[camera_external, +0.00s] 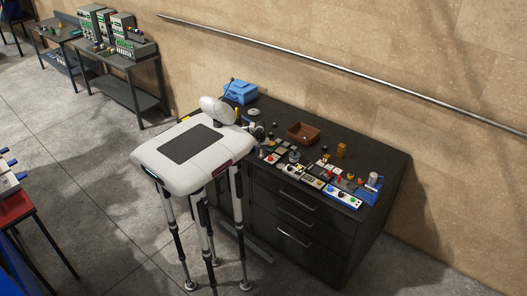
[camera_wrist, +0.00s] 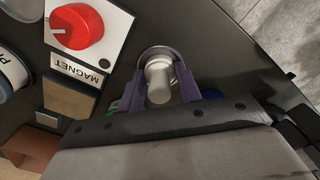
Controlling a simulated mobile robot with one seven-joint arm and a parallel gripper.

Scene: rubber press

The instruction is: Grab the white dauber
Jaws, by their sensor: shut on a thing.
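In the wrist view the white dauber (camera_wrist: 159,82) is a pale, rounded cylinder. It is between the two purple fingers of my gripper (camera_wrist: 160,70), which is shut on it. A round, metallic rim (camera_wrist: 150,52) shows around or just behind the dauber's far end. I cannot tell whether the dauber still touches the surface below. In the external view the gripper is small beside the cabinet's left front, and the dauber cannot be made out.
In the wrist view a white panel with a red knob (camera_wrist: 78,26) and a "MAGNET" label (camera_wrist: 80,69) lies close at left. In the external view the dark cabinet top holds a blue case (camera_external: 240,91), a brown tray (camera_external: 303,133) and several control boxes (camera_external: 343,195) at right.

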